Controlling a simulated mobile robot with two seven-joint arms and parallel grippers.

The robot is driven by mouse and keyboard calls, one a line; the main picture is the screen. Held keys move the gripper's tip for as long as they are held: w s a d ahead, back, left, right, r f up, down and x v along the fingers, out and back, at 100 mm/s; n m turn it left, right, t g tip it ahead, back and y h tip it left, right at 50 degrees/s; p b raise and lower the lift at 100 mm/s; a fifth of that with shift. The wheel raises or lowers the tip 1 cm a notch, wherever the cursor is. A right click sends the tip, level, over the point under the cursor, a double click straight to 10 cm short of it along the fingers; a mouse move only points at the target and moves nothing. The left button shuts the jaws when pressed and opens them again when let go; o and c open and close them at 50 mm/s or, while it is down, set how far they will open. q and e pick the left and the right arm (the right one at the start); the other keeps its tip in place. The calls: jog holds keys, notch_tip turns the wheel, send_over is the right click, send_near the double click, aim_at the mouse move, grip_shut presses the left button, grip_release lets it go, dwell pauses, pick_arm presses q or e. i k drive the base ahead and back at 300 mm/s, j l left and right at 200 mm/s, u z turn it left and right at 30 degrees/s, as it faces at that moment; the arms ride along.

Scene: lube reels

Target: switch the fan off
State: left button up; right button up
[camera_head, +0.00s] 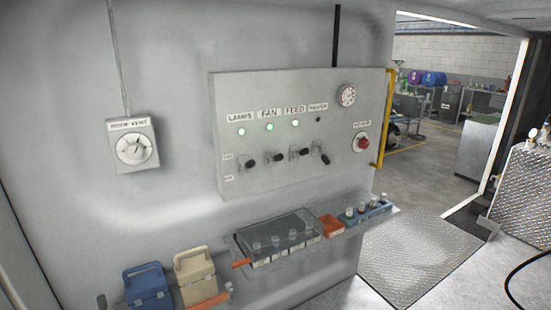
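A light grey control panel (235,105) is on the wall, with labels reading LAMPS, FAN, FEED and what looks like HEATER. Under the FAN label (269,113) a green lamp (269,127) is lit. Below it is the fan's black lever switch (275,160), which sticks out roughly level, like the lamps lever (249,163) and the feed lever (299,153). The rightmost lever (321,154) points down and its lamp is dark. Small marks at the panel's left edge are too small to read surely. Neither of my grippers is in view.
A red button (363,142), a round dial (346,95) and a yellow rail (384,118) are at the panel's right. A shelf (385,210) with a clear-lidded box (278,236) juts out below. A vent dial box (134,146) is left. The space before the panel looks clear.

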aim_at(277, 157)
jog(key=u, duration=0.3)
jog(key=i+l+u, duration=0.2)
jog(key=l+u, duration=0.25)
jog(key=i+l+u, duration=0.15)
jog(key=l+u, duration=0.15)
jog(key=u, duration=0.2)
jog(key=i+l, duration=0.1)
jog(key=l, duration=0.4)
jog(key=i+l+u, duration=0.15)
jog(key=l, duration=0.85)
jog(key=u, duration=0.05)
